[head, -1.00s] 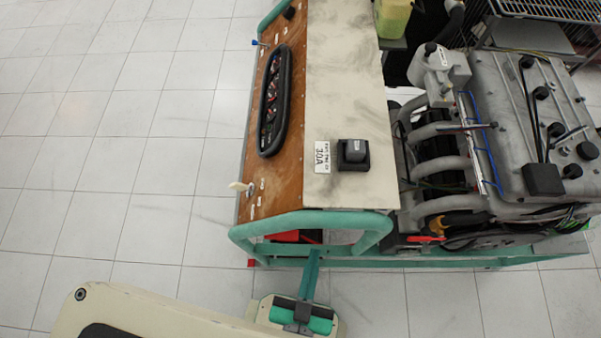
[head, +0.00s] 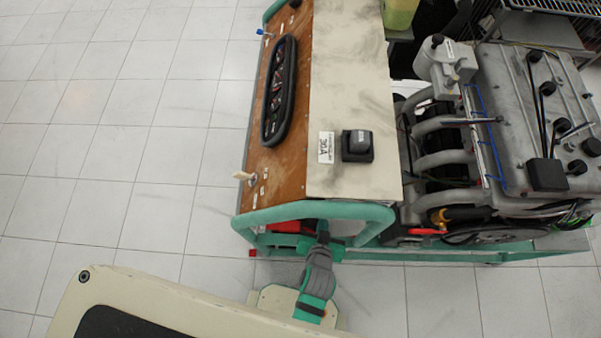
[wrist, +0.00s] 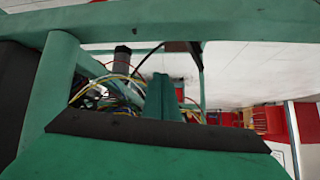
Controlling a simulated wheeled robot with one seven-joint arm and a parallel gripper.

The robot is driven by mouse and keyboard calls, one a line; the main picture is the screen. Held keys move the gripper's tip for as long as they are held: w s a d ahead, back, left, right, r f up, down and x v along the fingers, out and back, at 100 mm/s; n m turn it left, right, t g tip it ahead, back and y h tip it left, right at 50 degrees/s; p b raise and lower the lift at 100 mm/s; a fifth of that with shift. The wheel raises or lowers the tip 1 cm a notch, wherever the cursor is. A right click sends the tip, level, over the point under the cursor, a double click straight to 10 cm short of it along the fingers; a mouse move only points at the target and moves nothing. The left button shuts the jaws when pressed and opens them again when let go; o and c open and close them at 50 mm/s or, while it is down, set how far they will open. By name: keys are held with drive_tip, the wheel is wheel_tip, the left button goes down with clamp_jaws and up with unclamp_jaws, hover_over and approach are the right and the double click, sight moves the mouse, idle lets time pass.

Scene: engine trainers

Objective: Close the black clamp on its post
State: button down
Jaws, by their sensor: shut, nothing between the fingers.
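My gripper shows in the wrist view as a narrow green pair of fingers (wrist: 163,90), shut and empty, beyond its broad dark-edged body. In the head view my grey and green arm reaches toward the near end of the bench frame; the fingertips are hidden there by the frame tube. In the wrist view a black cable (wrist: 146,62) and a dark bar (wrist: 184,47) show beyond the fingers. I cannot tell for sure which dark part is the black clamp, nor make out its post.
A green tube frame (head: 315,216) crosses close above my gripper; it also fills the top of the wrist view (wrist: 200,22). Loose wires (wrist: 100,92) lie left of the fingers. The engine (head: 520,110) stands at the right. The tiled floor at the left is clear.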

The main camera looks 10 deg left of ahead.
drive_tip(key=w+a+n+g+y, duration=0.1)
drive_tip(key=w+a+g+y, duration=0.1)
drive_tip(key=w, duration=0.6)
drive_tip(key=w+a+n+g+y, duration=0.1)
drive_tip(key=w+g, duration=0.3)
drive_tip(key=w, duration=0.4)
drive_tip(key=shift+a+r+n+g+y, duration=0.3)
drive_tip(key=shift+a+n+y, duration=0.05)
drive_tip(key=shift+n+y, duration=0.4)
drive_tip(key=shift+s+a+r+x, duration=0.2)
drive_tip(key=shift+a+x, duration=0.25)
drive_tip(key=shift+x, duration=1.65)
drive_tip(key=shift+s+a+r+x, duration=0.1)
drive_tip(key=shift+s+a+x, duration=0.25)
drive_tip(key=shift+x, duration=1.8)
drive_tip(key=shift+s+a+r+x, duration=0.2)
drive_tip(key=shift+a+x, duration=0.35)
drive_tip(key=shift+x, duration=1.55)
